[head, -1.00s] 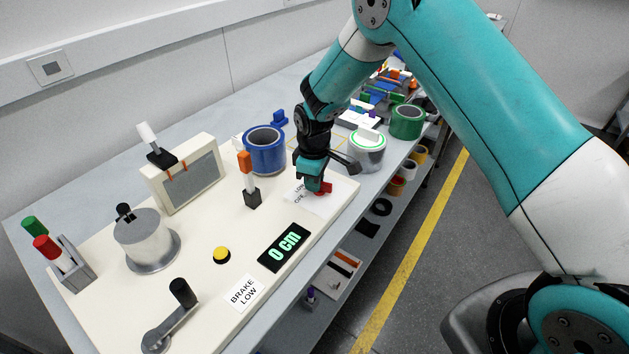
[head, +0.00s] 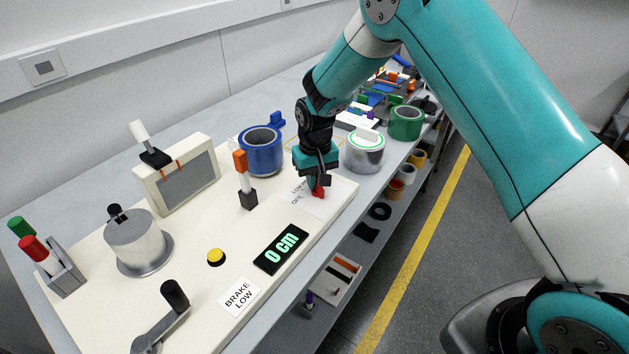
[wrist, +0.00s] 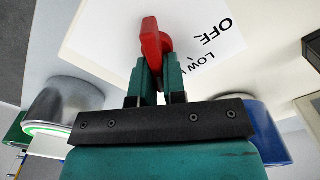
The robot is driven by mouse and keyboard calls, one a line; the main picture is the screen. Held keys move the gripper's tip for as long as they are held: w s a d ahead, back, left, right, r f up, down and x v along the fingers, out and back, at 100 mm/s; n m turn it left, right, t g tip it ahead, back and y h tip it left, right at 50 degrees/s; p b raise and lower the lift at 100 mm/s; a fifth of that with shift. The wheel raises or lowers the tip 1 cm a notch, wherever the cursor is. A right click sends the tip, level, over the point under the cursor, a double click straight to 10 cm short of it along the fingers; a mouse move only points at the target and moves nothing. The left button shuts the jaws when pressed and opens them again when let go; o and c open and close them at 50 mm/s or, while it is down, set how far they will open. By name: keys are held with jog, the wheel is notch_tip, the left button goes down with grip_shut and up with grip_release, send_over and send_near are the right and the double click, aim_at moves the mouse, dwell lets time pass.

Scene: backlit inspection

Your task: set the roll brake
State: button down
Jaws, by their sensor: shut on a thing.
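The red brake knob (head: 319,192) sits on a white label plate (head: 333,205) at the right end of the cream panel (head: 205,300). In the wrist view the red knob (wrist: 152,42) stands between my fingertips, and the printed words OFF and LOW show beside it. My gripper (head: 318,183) points down at the knob and is shut on it; the wrist view shows the teal fingers (wrist: 154,75) against its sides. A white card (head: 240,297) reads BRAKE LOW. The black display (head: 281,249) reads 0 cm. The rest of the dial's markings are hidden or out of view.
An orange-topped lever (head: 243,175) stands left of my gripper. A yellow button (head: 216,257), a crank (head: 165,320) and a metal drum (head: 135,240) are on the panel.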

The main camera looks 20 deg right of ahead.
jog(key=m, duration=0.5)
jog(key=shift+d+r+b, duration=0.1)
jog(key=shift+d+b, duration=0.2)
jog(key=shift+w, duration=0.1)
dwell(0.3)
jog(key=c, duration=1.2)
grip_release()
notch_tip(320, 180, up, 17)
jog(key=shift+r+b, duration=0.2)
jog(key=shift+b, duration=0.95)
jog(key=s+a+r+n+y, duration=0.1)
jog(key=s+n, duration=0.3)
jog(key=s, duration=0.6)
jog(key=s+a+r+n+y, duration=0.1)
jog(key=s+n, duration=0.3)
jog(key=s, duration=0.7)
jog(key=s+a+r+n+y, duration=0.1)
jog(key=s+a+n+y, duration=0.1)
jog(key=s, duration=0.9)
jog(key=shift+s+a+r+n, duration=0.2)
jog(key=shift+a+r+n, duration=0.15)
jog(key=shift+a+n, duration=0.4)
